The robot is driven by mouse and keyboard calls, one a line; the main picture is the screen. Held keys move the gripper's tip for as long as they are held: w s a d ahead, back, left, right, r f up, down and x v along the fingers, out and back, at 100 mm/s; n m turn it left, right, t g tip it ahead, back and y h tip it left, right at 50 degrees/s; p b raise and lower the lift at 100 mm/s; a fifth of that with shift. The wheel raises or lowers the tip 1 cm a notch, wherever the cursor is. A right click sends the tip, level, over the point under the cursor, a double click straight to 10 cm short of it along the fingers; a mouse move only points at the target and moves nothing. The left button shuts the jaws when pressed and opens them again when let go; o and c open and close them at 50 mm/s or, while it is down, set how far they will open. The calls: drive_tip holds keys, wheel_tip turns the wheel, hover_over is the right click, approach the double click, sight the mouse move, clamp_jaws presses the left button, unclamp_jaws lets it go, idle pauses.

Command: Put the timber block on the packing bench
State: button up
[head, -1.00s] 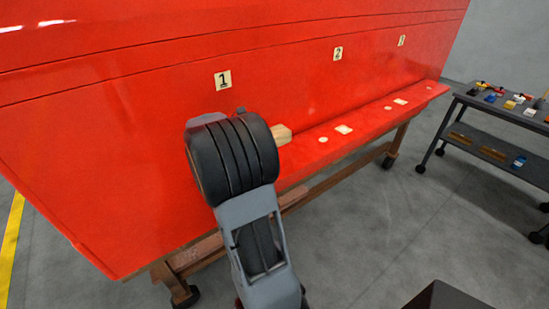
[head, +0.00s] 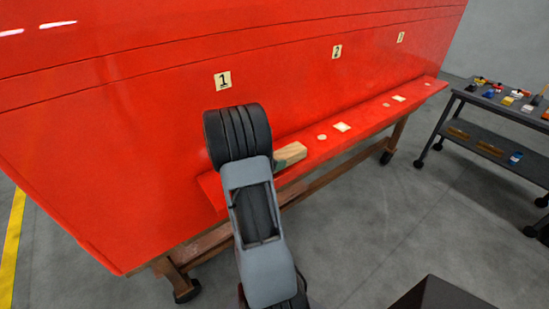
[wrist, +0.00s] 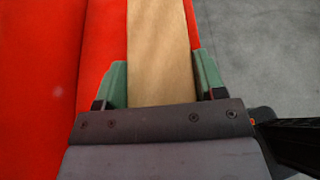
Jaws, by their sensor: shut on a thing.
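The timber block (head: 290,154) is a pale wooden bar, seen at the red ledge in the head view, partly hidden by my arm. In the wrist view the block (wrist: 160,50) runs lengthwise between two green fingers. My gripper (wrist: 163,82) is shut on it, one finger at each side. In the head view my gripper (head: 281,163) is mostly hidden behind my wrist. I cannot tell whether the block touches the ledge. I cannot tell for sure which thing is the packing bench.
A big red panel has number tags (head: 222,80) and a red ledge (head: 372,123) bearing several pale pieces. It stands on a wheeled wooden frame (head: 330,170). A grey wheeled two-tier table (head: 480,140) with small items is at right. The floor between is clear.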

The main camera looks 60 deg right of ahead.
drive_tip(key=shift+f, duration=0.15)
drive_tip(key=o, duration=0.6)
drive_tip(key=shift+f, duration=0.1)
drive_tip(key=o, duration=0.4)
drive_tip(key=shift+o, duration=0.2)
